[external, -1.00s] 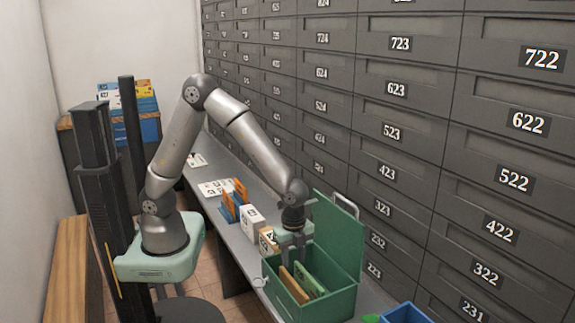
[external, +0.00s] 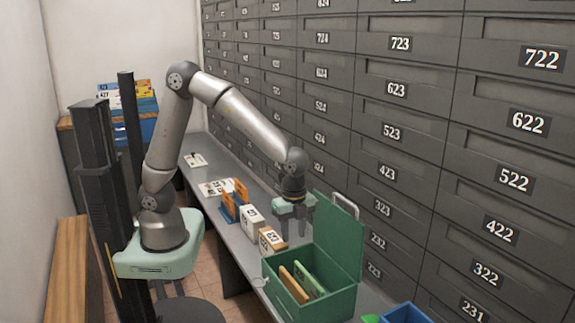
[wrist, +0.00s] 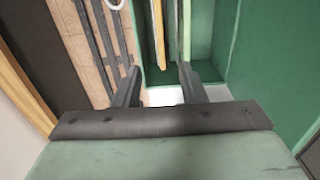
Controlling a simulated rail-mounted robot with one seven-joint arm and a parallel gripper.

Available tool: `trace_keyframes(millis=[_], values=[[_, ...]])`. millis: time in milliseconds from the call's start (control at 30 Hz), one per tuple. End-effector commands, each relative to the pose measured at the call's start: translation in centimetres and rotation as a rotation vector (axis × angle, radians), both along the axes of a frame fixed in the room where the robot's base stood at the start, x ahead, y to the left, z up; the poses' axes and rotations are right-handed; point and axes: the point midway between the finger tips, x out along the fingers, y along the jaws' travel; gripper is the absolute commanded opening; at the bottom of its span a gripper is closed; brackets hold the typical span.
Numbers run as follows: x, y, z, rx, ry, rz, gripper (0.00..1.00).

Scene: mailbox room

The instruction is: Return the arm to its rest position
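My gripper (external: 291,222) hangs pointing down above the shelf, just behind the open green box (external: 325,301). In the wrist view, its two dark fingers (wrist: 160,85) are spread apart with nothing between them, so it is open and empty. The arm is bent, with its elbow high and its forearm sloping down to the right. The green box holds upright folders or mail pieces, one orange-brown (external: 294,284) and one green (external: 309,279). They also show in the wrist view beyond the fingers.
A wall of numbered grey mailboxes (external: 397,88) stands along the right. Parcels (external: 271,240) and an orange-and-blue sorter (external: 234,203) sit on the grey shelf (external: 215,157). The green box's raised lid (external: 338,240) stands close to my gripper. A blue bin (external: 405,313) is at the front.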

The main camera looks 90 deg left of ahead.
Motion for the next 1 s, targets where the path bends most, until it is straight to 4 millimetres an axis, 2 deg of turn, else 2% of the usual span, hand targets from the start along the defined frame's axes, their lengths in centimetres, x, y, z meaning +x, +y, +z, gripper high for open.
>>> trace_keyframes(millis=[133, 267, 367, 433, 500, 600, 700, 767, 1000], values=[[-0.2, 0.4, 0.6, 0.002, -0.001, 0.017, 0.37], [-2.3, 3.0, 4.4, 0.012, -0.012, 0.16, 0.37], [-5.8, 6.5, 8.8, 0.022, -0.024, 0.376, 0.37], [-8.9, 9.0, 11.7, 0.023, -0.031, 0.555, 0.37], [-12.1, 11.0, 13.9, 0.02, -0.034, 0.728, 0.37], [-15.9, 12.9, 15.8, 0.011, -0.035, 0.936, 0.37], [-18.4, 13.8, 16.5, 0.002, -0.034, 1.075, 0.37], [-19.3, 14.1, 16.6, -0.001, -0.031, 1.125, 0.37], [-19.9, 14.2, 16.3, -0.004, -0.03, 1.16, 0.37]])
